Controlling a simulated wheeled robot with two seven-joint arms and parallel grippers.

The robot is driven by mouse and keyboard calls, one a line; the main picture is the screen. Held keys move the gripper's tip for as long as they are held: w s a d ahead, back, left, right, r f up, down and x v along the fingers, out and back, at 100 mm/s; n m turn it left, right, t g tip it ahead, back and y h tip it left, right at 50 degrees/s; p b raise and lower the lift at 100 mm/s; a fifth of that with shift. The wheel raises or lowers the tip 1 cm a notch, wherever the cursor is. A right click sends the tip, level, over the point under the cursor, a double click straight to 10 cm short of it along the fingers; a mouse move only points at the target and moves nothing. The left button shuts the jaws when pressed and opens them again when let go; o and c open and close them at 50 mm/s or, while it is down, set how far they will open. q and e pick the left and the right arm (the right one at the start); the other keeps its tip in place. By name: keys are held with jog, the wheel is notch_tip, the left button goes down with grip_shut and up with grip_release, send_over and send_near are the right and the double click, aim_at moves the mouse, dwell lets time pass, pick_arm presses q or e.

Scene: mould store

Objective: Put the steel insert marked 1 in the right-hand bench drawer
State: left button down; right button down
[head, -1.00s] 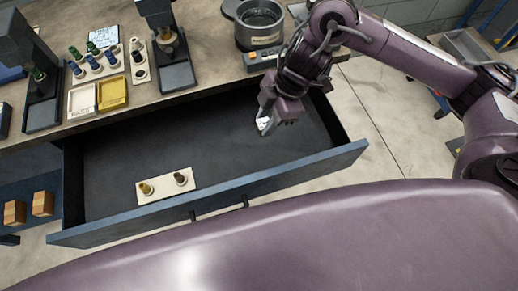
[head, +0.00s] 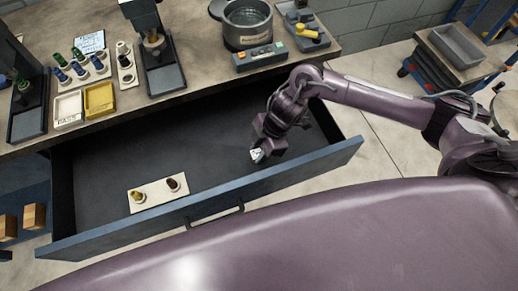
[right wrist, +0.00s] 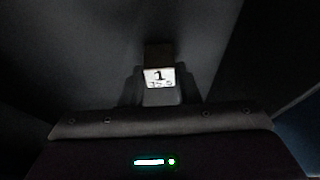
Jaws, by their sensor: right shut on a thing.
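The steel insert (right wrist: 159,77) shows a white label with a 1 in the right wrist view. My right gripper (head: 258,156) is shut on it, and the insert's pale face shows at the fingertips in the head view. They are over the right part of the open drawer (head: 210,150), inside its front wall. The drawer has a dark floor and a blue front. I cannot tell whether the insert touches the floor. My left gripper is not in view.
A pale plate (head: 148,195) with two small knobs lies at the drawer's left front. The drawer floor around the gripper is clear. On the bench stand a metal pot (head: 247,25), a control box (head: 260,56), a yellow tray (head: 99,99) and a white tray (head: 68,108).

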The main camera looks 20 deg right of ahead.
jog(key=c, duration=1.1)
grip_release()
jog(key=shift+d+r, duration=0.1)
jog(key=shift+r, duration=0.15)
jog(key=v, duration=1.1)
jog(key=shift+r, duration=0.3)
jog(key=shift+r, duration=0.1)
